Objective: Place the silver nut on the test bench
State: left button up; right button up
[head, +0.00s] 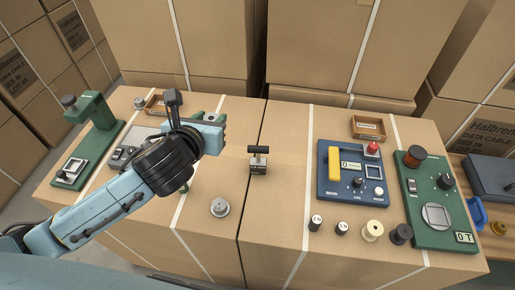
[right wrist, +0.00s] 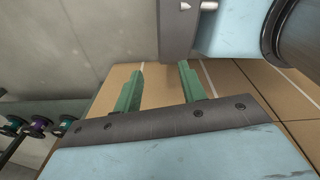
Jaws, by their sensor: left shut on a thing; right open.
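My left gripper (head: 208,118) is above the left part of the cartons in the head view. It is shut on a small grey piece that looks like the silver nut (head: 211,118), mostly hidden by the fingers. No frame label tells which device is the test bench. A blue panel (head: 330,193) with a yellow handle, dial and red knob lies at the right, and a green panel (head: 452,238) with dials lies beside it. My right gripper (right wrist: 160,84) is open and empty in the right wrist view. It is outside the head view.
A green stand (head: 92,142) is at the far left. A silver round piece (head: 220,207) and a black-handled block (head: 258,161) stand on the cartons.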

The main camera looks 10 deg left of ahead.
pick_arm(q)
jog(key=w+d+f+b, duration=0.1)
jog(key=w+f+b, duration=0.6)
jog(key=f+b, duration=0.4)
pick_arm(e)
jog(key=w+d+f, duration=0.4)
jog(key=w+f, duration=0.3)
jog(key=w, duration=0.1)
pick_arm(q)
jog(key=b, duration=0.3)
send_over(234, 162)
jog(key=shift+n+y, duration=0.3)
notch_tip(234, 162, down, 6)
jog(key=shift+f, duration=0.1)
jog(key=shift+a+f, duration=0.1)
jog(key=shift+f, duration=0.35)
notch_tip(234, 162, down, 2)
jog(key=shift+f+b, duration=0.25)
jog(key=shift+b, duration=0.55)
jog(key=shift+f, duration=0.3)
pick_arm(e)
jog(key=w+a+r+t, duration=0.1)
jog(key=w+a+r, duration=0.2)
jog(key=w+r, duration=0.5)
jog(key=shift+w+r+h, duration=0.15)
jog(key=shift+r+h, duration=0.15)
jog(key=shift+r, duration=0.35)
pick_arm(q)
jog(key=shift+f, duration=0.1)
